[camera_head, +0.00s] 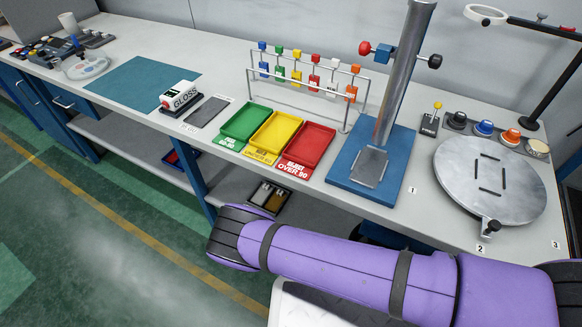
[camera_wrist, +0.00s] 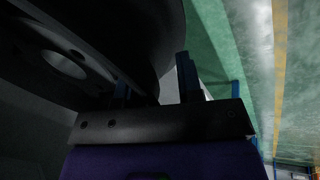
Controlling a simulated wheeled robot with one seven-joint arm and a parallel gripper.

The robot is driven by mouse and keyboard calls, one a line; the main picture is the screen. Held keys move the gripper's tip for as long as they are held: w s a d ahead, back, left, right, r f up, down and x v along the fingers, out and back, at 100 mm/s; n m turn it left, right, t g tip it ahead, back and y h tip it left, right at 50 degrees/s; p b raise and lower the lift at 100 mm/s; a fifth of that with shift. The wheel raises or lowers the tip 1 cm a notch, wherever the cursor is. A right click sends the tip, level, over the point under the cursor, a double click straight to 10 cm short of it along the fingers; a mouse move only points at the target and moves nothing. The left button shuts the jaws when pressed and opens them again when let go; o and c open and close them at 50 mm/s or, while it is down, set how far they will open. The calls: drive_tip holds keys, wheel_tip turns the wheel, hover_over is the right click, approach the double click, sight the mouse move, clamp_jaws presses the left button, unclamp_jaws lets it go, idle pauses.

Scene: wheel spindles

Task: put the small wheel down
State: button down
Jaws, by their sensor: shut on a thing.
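My gripper (camera_wrist: 155,82) shows only in the wrist view, shut on a dark, rounded thing that I take for the small wheel (camera_wrist: 130,35). The picture there is very dark, so the wheel's outline and the exact contact are hard to make out. A dark disc-like part with a round hole (camera_wrist: 62,64) shows at the left of that view; I cannot tell if it belongs to the wheel. In the head view my purple arm crosses the front, and neither the gripper nor the small wheel can be seen.
The grey bench (camera_head: 425,200) carries a round metal plate (camera_head: 458,190) at right and a blue base (camera_head: 340,185) with a tall column. Left of these are green (camera_head: 243,122), yellow (camera_head: 274,138) and red (camera_head: 306,148) trays, and a bare teal mat (camera_head: 145,82).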

drive_tip(key=shift+w+a+f, duration=0.8)
drive_tip(key=shift+w+a, duration=0.25)
drive_tip(key=shift+w, duration=1.45)
drive_tip(key=shift+w+a+f, duration=0.85)
drive_tip(key=shift+w+a, duration=0.2)
drive_tip(key=shift+w, duration=1.45)
drive_tip(key=shift+w+a+f, duration=0.8)
drive_tip(key=shift+w+a, duration=0.25)
drive_tip(key=shift+w, duration=1.45)
drive_tip(key=c, duration=0.8)
unclamp_jaws()
drive_tip(key=shift+s+f, duration=0.1)
drive_tip(key=shift+f, duration=0.05)
drive_tip(key=shift+v, duration=3.9)
